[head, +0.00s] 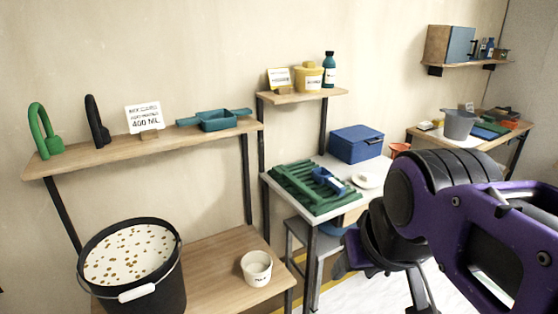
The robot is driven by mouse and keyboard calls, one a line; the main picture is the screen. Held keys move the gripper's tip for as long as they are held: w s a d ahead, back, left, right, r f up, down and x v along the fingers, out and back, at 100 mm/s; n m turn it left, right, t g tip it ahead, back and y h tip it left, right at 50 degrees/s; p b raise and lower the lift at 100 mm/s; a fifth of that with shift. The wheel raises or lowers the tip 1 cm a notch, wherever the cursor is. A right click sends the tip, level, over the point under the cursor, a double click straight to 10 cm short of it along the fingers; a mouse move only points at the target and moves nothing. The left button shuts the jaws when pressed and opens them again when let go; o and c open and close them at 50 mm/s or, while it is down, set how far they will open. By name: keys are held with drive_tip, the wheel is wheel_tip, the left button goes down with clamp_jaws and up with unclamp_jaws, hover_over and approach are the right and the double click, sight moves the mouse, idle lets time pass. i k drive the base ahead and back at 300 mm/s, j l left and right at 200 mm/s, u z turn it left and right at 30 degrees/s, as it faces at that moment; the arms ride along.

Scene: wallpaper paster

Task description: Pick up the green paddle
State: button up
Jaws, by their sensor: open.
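The green paddle (43,132) appears to be the bright green piece with a looped top and a thicker base, standing upright at the left end of the wooden wall shelf (75,158). A similar black piece (97,121) stands just to its right. My gripper (385,283) is at the lower right, partly hidden by my purple arm. It is open, with nothing seen between its jaws, and is far to the right of the green paddle.
A label card (143,118) and a teal tray (218,120) share the shelf. Below are a black bucket (135,285) of speckled paste and a white cup (256,268). A white table (340,200) holds a green rack (307,188) and a blue box (356,145).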

sight(281, 171)
drive_tip(key=u, duration=1.35)
drive_tip(key=z, duration=1.4)
drive_tip(key=i+l+u, duration=0.1)
drive_tip(key=u, duration=0.55)
drive_tip(key=i+l+u, duration=0.3)
drive_tip(key=l, duration=0.2)
drive_tip(key=l+u, duration=0.2)
drive_tip(key=i+l, duration=0.1)
drive_tip(key=l, duration=0.2)
drive_tip(key=i+l+u, duration=0.1)
drive_tip(key=l, duration=0.2)
drive_tip(key=i+l, duration=0.1)
drive_tip(key=l, duration=0.25)
